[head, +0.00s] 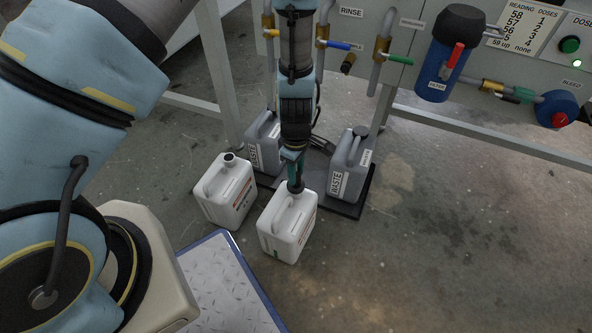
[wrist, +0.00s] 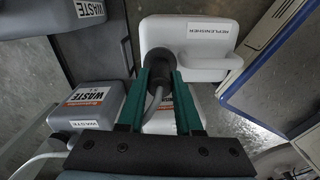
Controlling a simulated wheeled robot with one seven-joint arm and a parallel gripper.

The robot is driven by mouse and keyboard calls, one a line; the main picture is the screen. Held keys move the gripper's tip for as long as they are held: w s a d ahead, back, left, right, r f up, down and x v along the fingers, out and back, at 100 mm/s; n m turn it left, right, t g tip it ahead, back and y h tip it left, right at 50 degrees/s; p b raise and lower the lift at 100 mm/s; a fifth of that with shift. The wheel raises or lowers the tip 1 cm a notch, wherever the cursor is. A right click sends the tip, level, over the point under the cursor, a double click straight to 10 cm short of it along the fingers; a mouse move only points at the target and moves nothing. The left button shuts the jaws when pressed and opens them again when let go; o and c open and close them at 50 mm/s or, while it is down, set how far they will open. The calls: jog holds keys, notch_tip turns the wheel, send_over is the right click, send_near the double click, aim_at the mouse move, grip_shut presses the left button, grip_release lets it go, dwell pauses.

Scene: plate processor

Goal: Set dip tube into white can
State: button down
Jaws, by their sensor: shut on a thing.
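My gripper (head: 294,158) is shut on a dark dip tube head (wrist: 158,62) with a grey hose, between green fingers. The head view shows it pointing down over the top of the nearer right white can (head: 285,232). In the wrist view this white can (wrist: 215,65) has a label reading REPLENISHER. The dark tube head covers its mouth area, so how deep the tube sits cannot be told. A second white can (head: 222,200) stands to the left with its mouth visible; part of it shows between the fingers in the wrist view (wrist: 160,123).
Two grey waste cans (head: 345,168) (head: 263,150) stand on a black tray (head: 349,210) just behind. The processor's frame, hoses and valves (head: 382,45) rise behind them. A blue-edged metal plate (head: 225,285) lies in front. Floor to the right is clear.

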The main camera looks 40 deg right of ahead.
jog(key=shift+f, duration=0.15)
jog(key=c, duration=0.5)
grip_release()
jog(key=shift+o, duration=0.3)
jog(key=o, duration=0.4)
jog(key=shift+o, duration=0.2)
jog(key=shift+r+p, duration=2.8)
jog(key=shift+r, duration=0.25)
